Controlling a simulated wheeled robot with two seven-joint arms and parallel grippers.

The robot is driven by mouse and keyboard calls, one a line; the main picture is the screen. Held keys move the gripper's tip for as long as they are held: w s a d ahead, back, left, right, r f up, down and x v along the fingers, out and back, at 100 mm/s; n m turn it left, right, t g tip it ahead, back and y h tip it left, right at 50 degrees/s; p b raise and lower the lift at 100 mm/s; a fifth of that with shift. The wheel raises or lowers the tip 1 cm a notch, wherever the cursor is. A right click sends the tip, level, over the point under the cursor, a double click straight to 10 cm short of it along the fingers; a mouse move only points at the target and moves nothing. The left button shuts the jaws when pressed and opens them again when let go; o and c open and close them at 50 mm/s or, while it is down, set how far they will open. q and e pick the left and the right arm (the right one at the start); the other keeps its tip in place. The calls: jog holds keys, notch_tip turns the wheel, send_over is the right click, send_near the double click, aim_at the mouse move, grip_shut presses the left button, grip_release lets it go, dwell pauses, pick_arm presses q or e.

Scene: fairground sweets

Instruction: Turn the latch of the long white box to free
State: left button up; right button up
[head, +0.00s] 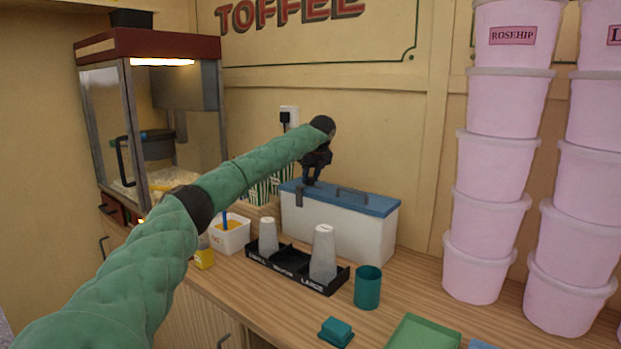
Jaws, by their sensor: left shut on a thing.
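The long white box (345,230) stands on the wooden counter against the back wall. Its blue lid (370,203) is down and has a dark handle (352,192) on top. A dark latch (299,196) shows at the left part of the box's front edge. My left arm comes in from the left in a green sleeve, and my left gripper (310,183) points down over the left end of the lid, at the latch. It is shut on the latch, as far as its small size shows. The fingertips partly hide the latch's upper end. My right gripper is not in view.
In front of the box, a black cup rack (284,269) holds stacks of pale cups. A teal cup (368,287) and a teal block (336,331) stand nearer. Pink tubs (485,210) tower at right. A popcorn machine (150,120) stands at left. Some counter right of the box is bare.

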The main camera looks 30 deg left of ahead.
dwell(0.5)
pick_arm(q)
jog(key=o, duration=1)
